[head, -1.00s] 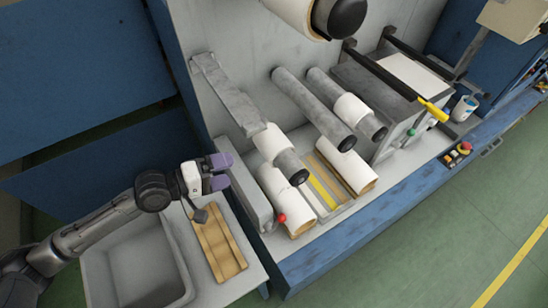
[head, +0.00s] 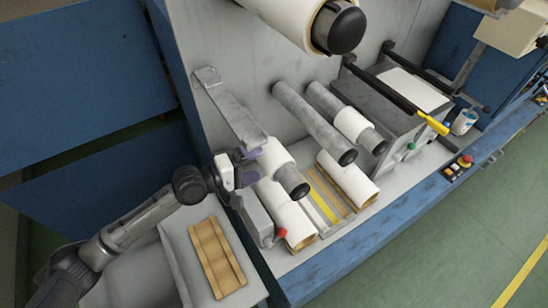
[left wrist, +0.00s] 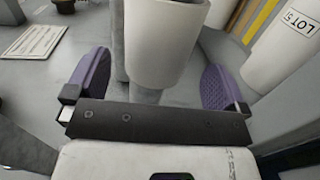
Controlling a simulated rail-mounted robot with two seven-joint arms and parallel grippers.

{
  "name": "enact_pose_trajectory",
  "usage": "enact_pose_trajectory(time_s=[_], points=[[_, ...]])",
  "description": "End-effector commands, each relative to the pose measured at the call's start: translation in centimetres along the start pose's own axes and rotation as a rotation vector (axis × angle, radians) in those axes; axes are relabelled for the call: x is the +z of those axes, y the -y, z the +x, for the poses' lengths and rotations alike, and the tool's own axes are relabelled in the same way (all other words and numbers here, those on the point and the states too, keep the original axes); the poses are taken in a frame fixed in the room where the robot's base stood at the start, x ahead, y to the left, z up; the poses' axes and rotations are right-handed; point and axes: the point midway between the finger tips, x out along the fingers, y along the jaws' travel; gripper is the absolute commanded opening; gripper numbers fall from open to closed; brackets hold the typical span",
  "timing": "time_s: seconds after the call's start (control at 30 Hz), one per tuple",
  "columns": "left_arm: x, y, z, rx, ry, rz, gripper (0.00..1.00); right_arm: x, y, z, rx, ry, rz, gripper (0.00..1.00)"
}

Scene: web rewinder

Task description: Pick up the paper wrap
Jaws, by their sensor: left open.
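A white paper wrap (head: 277,155) sits around a grey roller with a dark end cap, below the slanted grey arm at the machine's left. My left gripper (head: 246,166) is open, with purple fingers, just left of this wrap and partly behind it. In the left wrist view the white paper wrap (left wrist: 165,45) stands ahead of and between the spread fingers of the left gripper (left wrist: 155,86). Nothing shows clamped; whether a finger touches the wrap I cannot tell. My right gripper is not in view.
White rolls (head: 284,212) lie below on the shelf; one in the wrist view (left wrist: 285,48) is marked LOT 51. Another roller with a white sleeve (head: 355,123) is to the right. A wooden tray (head: 216,258) lies on the grey bench. A red knob (head: 283,233) protrudes nearby.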

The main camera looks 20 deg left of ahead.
Motion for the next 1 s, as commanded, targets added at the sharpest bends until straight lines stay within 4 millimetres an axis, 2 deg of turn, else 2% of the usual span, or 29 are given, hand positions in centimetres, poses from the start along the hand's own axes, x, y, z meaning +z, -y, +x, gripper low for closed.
enact_pose_trajectory(time_s=[0.3,0.67,1.0], points=[[-0.1,-0.1,4.0,0.002,0.001,-0.002,1.0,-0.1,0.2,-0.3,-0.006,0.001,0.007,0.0],[-0.1,-0.1,4.7,0.0,0.001,0.0,1.0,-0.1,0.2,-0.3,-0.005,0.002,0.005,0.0],[-0.1,-0.1,4.7,0.0,0.001,0.0,0.69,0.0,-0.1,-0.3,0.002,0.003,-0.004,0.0]])
